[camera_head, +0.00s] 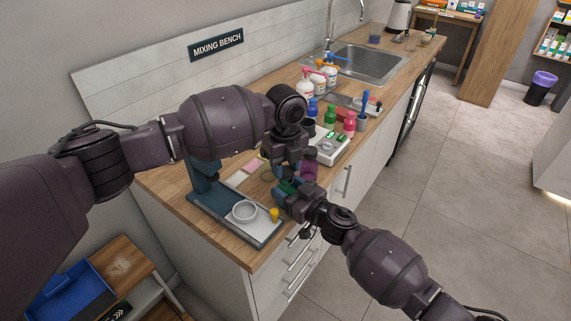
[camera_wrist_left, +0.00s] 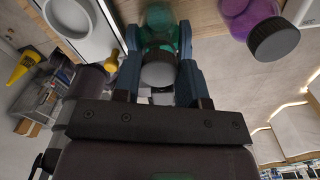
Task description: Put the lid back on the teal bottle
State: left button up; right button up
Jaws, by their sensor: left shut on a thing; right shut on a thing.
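The teal bottle (camera_wrist_left: 157,22) shows in the left wrist view as a green, see-through body beyond a round grey lid (camera_wrist_left: 158,75). In the head view only a small green part of the bottle (camera_head: 287,187) shows between the grippers. My left gripper (camera_head: 284,170) is shut on the lid; its blue fingers (camera_wrist_left: 158,84) stand on both sides of it. My right gripper (camera_head: 283,190) is just below and is shut on the bottle. The lid lines up with the bottle's top end; I cannot tell whether they touch.
A purple bottle with a black lid (camera_wrist_left: 268,30) stands close by at the counter's edge. A white bowl (camera_head: 233,218) and a yellow object (camera_head: 275,215) are near the grippers. A sink (camera_head: 368,62) is farther back.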

pick_arm(q)
jog(key=shift+f, duration=0.4)
jog(key=m, duration=0.7)
jog(key=shift+d, duration=0.15)
jog(key=m, duration=0.9)
jog(key=shift+d, duration=0.15)
jog(key=o, duration=0.9)
jog(key=shift+o, duration=0.2)
jog(key=shift+r, duration=2.2)
